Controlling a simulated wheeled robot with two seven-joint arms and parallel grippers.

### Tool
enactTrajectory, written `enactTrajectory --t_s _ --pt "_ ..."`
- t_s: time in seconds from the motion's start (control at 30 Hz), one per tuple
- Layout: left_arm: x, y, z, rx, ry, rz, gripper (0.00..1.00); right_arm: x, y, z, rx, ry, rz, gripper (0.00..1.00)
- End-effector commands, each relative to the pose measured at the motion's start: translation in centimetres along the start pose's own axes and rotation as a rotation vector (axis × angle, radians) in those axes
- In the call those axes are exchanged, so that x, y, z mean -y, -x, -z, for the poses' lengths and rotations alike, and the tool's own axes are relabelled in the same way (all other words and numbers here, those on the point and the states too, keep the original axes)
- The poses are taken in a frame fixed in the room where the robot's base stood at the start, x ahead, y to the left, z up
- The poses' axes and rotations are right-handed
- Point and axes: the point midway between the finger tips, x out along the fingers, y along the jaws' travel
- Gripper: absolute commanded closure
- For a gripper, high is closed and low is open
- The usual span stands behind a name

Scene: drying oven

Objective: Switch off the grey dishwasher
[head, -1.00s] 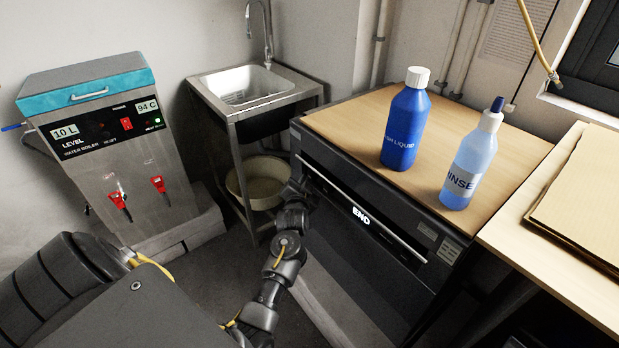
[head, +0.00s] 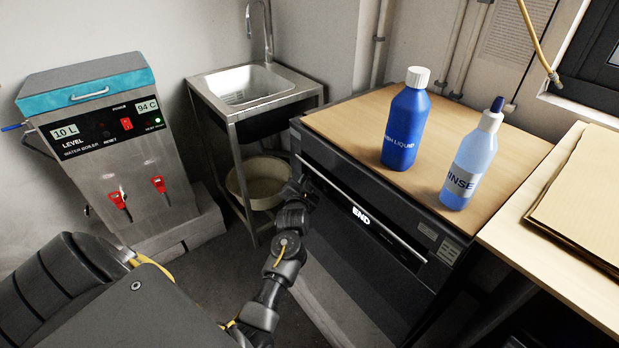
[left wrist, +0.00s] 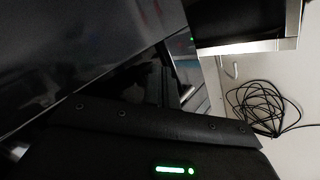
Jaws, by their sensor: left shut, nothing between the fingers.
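The grey dishwasher (head: 345,265) stands at the centre right in the head view, with a wooden top. No switch is clearly visible. My right gripper is not in view.
A blue bottle (head: 406,120) and a rinse bottle (head: 472,158) stand on the wooden top. A steel sink (head: 250,88) is behind, with a bowl (head: 262,190) below. A water boiler (head: 110,165) stands at left. A coiled black cable (left wrist: 262,105) shows in the left wrist view.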

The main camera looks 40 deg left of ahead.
Motion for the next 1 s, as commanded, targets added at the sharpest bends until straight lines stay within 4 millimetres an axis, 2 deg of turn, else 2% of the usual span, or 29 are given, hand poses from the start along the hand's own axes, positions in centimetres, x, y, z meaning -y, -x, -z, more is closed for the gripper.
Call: enactTrajectory --t_s 1.0 --pt "-0.34 -0.52 0.54 -0.001 -0.001 -0.001 1.0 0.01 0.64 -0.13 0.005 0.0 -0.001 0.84"
